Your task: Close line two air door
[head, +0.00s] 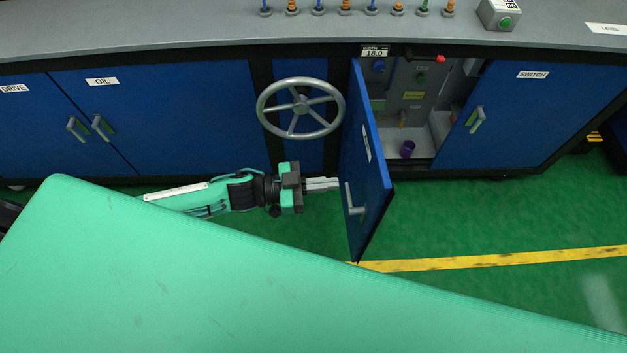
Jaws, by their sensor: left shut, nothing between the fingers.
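A blue cabinet door (375,190) stands swung wide open, its edge pointing out toward me. A white label, too small to read, and a grey bar handle (352,199) are on its left-hand face. My left gripper (335,184) is shut and empty, its fingertips close to that face near the handle. I cannot tell whether they touch it. My right gripper is not in view.
A grey handwheel (301,108) sticks out left of the door. Closed blue doors marked OIL (150,110) and SWITCH (540,110) flank it. A grey counter (200,30) runs above. Green floor with a yellow line (500,258) is clear at right.

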